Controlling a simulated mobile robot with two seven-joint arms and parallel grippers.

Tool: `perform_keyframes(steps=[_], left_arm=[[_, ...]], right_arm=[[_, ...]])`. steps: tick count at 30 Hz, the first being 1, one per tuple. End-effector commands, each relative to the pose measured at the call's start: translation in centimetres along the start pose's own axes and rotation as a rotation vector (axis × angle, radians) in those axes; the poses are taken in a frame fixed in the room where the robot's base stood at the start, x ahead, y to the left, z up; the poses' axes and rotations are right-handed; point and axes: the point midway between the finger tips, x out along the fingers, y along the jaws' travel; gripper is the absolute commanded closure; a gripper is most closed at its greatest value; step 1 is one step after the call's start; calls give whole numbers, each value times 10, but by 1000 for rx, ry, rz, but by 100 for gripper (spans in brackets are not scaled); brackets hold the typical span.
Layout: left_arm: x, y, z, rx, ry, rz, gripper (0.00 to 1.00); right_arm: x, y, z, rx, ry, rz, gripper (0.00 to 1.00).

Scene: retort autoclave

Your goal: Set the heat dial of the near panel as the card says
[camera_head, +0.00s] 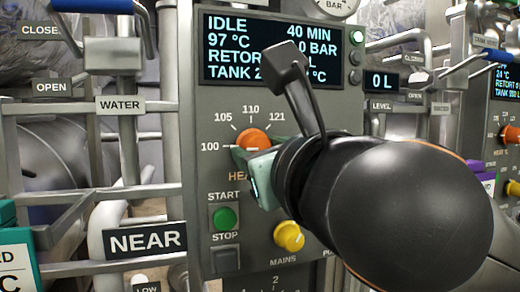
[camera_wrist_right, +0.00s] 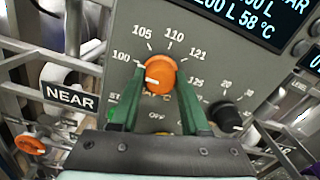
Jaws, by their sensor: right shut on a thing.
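The orange heat dial (camera_head: 254,138) is on the near panel (camera_head: 195,130), with a scale marked 100, 105, 110 and 121. My right gripper (camera_head: 258,152) comes in from the right and hides the dial's lower right. In the right wrist view, the green fingers of the right gripper (camera_wrist_right: 160,90) stand on either side of the dial (camera_wrist_right: 158,68) and are shut on it. The dial's white mark points left to lower left, near or just below 100. A teal piece with a white label (camera_head: 15,262), perhaps the card, is cut off at the left edge. My left gripper is not in view.
The display (camera_head: 270,50) reads IDLE, 97 °C and 40 MIN. Below the dial are a green start button (camera_head: 224,218), a stop button (camera_head: 225,259) and a yellow mains knob (camera_head: 289,236). A black knob (camera_wrist_right: 228,115) is right of the dial. Pipes and rails crowd the left.

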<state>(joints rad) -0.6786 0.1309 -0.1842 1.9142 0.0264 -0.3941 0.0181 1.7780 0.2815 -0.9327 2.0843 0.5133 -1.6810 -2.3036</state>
Motion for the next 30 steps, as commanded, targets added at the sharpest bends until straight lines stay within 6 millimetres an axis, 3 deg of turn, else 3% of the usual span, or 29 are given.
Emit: perform_keyframes(steps=[14,30], left_arm=[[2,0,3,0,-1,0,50],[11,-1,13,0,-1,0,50]], right_arm=[[0,0,0,155,0,0,100],[0,1,-1,653,0,0,100]])
